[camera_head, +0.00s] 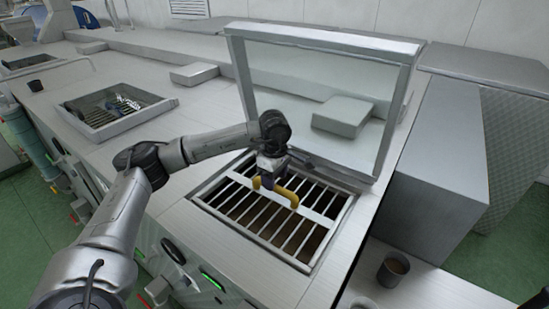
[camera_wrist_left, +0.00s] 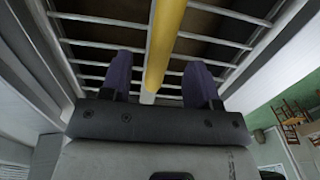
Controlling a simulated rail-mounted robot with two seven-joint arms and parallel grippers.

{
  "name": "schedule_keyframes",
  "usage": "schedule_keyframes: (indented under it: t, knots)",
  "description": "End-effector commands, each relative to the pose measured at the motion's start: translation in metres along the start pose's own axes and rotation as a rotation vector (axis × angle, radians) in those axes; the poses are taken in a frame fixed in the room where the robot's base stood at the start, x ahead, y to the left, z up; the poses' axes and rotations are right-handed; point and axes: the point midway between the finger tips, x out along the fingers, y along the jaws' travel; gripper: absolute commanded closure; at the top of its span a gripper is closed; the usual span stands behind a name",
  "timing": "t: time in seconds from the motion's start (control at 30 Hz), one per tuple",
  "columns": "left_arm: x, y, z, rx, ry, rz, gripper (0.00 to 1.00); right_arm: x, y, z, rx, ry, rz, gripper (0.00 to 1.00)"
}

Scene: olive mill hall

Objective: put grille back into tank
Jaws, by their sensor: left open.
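The grille (camera_head: 312,214), a frame of pale bars with a yellow handle (camera_head: 284,193), lies in the opening of the tank (camera_head: 325,262) under the raised clear lid. It looks flat and level with the rim, though its far edge is partly hidden by my arm. My left gripper (camera_head: 270,180) is right at the handle, pointing down. In the left wrist view its two purple fingers (camera_wrist_left: 160,78) are apart, with the yellow handle (camera_wrist_left: 165,40) running between them. I see no finger clearly touching it. My right gripper is out of view.
The clear lid (camera_head: 300,72) stands raised behind the opening. A second grated opening (camera_head: 115,108) is at the left. A grey block (camera_head: 440,165) stands to the right, and a cup (camera_head: 393,269) is at the lower right.

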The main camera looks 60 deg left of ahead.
Motion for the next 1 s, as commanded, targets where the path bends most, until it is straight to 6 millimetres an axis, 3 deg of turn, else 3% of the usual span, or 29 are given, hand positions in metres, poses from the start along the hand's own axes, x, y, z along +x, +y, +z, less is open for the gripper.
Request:
schedule_keyframes:
  t: [0.2,0.43,0.7,1.0]
  knots:
    - [-0.044,0.000,0.001,0.002,-0.004,0.004,0.44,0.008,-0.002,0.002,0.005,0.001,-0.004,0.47]
    - [-0.080,0.000,0.001,0.001,-0.002,0.003,0.44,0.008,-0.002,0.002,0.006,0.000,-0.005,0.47]
    - [-0.097,0.000,0.000,0.001,-0.001,0.002,0.44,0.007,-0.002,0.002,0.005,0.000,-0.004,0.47]
    - [-0.097,0.000,0.000,0.001,0.000,0.001,0.44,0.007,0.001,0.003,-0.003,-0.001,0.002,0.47]
